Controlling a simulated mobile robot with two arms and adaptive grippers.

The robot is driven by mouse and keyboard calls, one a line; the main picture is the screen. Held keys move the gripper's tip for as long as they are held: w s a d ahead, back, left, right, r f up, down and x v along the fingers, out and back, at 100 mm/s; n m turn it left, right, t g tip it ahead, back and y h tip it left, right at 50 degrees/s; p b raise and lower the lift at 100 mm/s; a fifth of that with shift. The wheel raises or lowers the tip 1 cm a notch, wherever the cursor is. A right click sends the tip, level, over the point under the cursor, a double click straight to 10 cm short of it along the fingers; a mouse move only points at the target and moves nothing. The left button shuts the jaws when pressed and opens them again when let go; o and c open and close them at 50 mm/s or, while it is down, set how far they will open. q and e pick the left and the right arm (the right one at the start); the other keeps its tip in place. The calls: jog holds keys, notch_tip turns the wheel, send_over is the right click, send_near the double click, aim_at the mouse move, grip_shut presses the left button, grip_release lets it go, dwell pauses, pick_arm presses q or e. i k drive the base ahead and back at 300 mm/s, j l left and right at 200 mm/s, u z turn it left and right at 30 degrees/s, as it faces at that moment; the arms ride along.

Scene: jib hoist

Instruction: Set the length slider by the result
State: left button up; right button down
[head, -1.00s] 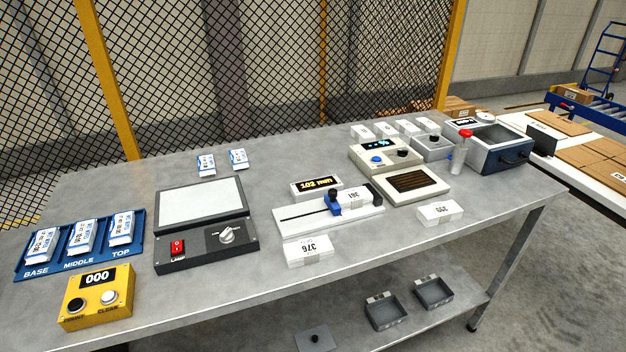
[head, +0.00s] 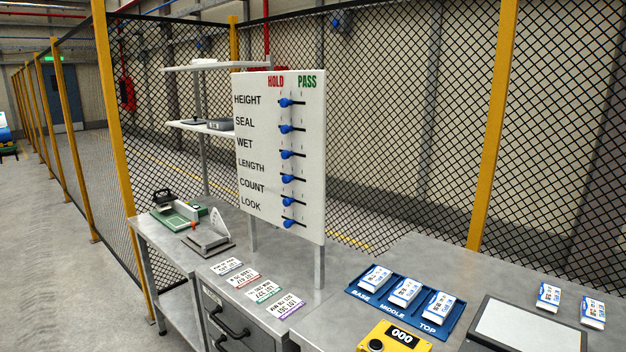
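A white upright board (head: 268,170) stands behind the bench, headed HOLD on the left and PASS on the right. Its rows read HEIGHT, SEAL, WET, LENGTH, COUNT and LOOK. The length slider (head: 287,179) is a blue knob in the fourth row. It sits toward the left, HOLD side of its slot, with dark slot showing to its right; its exact stop is too small to tell. The other blue knobs line up above and below it at similar positions. Neither gripper is in view.
In front of the board lie several lot cards (head: 257,287) on a drawer cabinet. A blue BASE/MIDDLE/TOP tray (head: 441,334) holds white packs, beside a yellow counter (head: 375,346) reading 000. A green-based device (head: 180,215) stands left. Mesh fence (head: 400,120) runs behind.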

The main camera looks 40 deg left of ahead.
aim_at(287, 179)
jog(key=u, duration=1.55)
